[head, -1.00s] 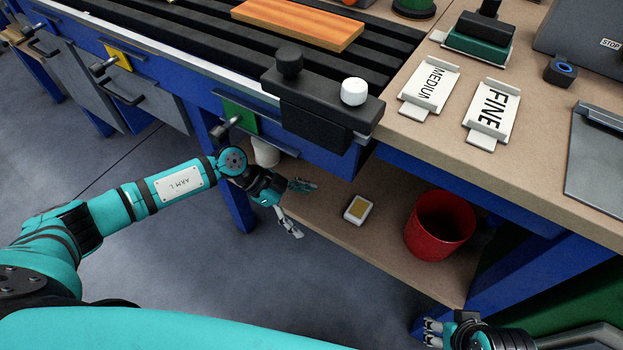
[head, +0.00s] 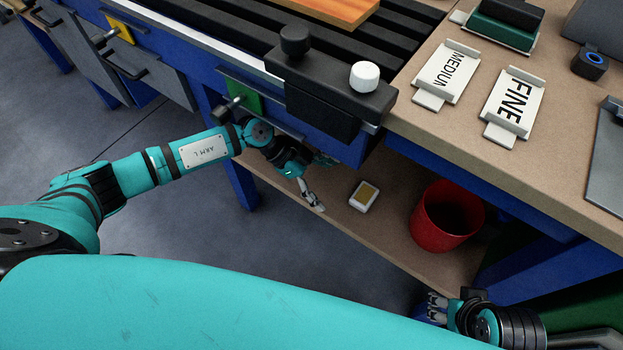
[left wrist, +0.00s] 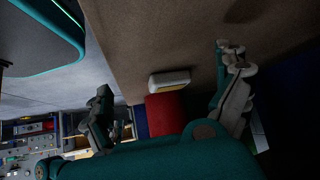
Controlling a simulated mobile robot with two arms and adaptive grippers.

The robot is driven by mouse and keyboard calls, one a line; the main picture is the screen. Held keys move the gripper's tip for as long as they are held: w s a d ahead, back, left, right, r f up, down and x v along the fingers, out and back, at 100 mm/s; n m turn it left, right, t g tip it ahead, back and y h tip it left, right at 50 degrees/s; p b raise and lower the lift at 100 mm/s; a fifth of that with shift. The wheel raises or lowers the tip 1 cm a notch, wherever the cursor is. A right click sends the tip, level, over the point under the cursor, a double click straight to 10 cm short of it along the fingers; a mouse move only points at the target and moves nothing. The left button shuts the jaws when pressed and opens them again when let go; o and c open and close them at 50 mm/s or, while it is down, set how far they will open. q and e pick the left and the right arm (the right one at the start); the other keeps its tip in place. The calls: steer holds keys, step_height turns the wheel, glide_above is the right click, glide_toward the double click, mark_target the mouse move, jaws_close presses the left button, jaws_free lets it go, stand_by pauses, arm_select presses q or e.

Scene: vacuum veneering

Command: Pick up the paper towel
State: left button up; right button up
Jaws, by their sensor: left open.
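My left gripper (head: 322,184) is open under the front of the bench, just above the lower shelf (head: 400,245). One finger shows clearly; the other is partly hidden by the bench. In the left wrist view its two fingers (left wrist: 165,70) stand wide apart with nothing held between them. I cannot make out the paper towel now; the white roll-like thing seen earlier behind the left wrist is hidden by the arm or bench. My right gripper (head: 436,308) is at the bottom right, away from the shelf items; its finger opening is unclear.
A small white box with a yellow top (head: 363,196) lies on the shelf right of the left gripper. It also shows in the left wrist view (left wrist: 170,82). A red bin (head: 446,216) stands further right. The bench edge and a blue leg (head: 242,186) hem in the arm.

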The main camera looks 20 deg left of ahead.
mark_target(363, 195)
arm_select(q)
steer(key=d, duration=0.5)
steer(key=d+b, duration=0.1)
steer(key=d, duration=0.2)
steer(key=shift+w+d+f, duration=0.1)
steer(key=shift+w+d, duration=0.25)
steer(key=shift+d+f+b, duration=0.25)
steer(key=shift+f+b, duration=0.1)
steer(key=c, duration=1.1)
steer(key=shift+c, duration=0.2)
steer(key=shift+a, duration=0.1)
